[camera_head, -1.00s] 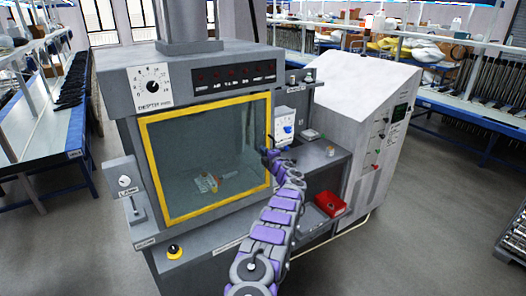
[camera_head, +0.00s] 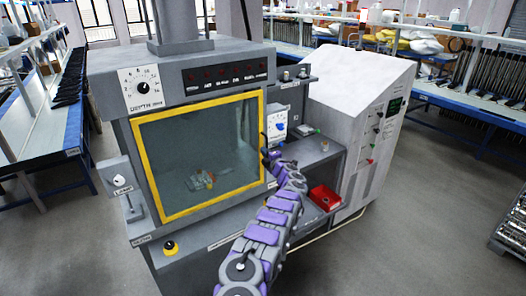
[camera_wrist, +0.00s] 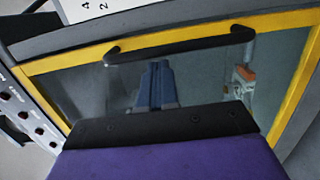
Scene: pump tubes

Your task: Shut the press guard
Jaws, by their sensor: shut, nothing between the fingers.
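The press guard is a clear pane in a yellow frame (camera_head: 152,168), standing across the front of the grey press; whether it is fully closed or slightly ajar is hard to tell. The wrist view shows its yellow frame (camera_wrist: 292,98) and a long black bar handle (camera_wrist: 180,44). My gripper (camera_head: 265,146) is at the guard's right side in the head view. In the wrist view my gripper (camera_wrist: 156,66) is shut and empty, its fingertips just below the handle in the picture. Contact with the handle cannot be told.
A small object (camera_head: 201,180) shows behind the pane. A side shelf with a red bin (camera_head: 325,197) and a sloped control cabinet (camera_head: 350,95) stand to the right. A lever box (camera_head: 119,180) is on the press's left. Open floor lies in front.

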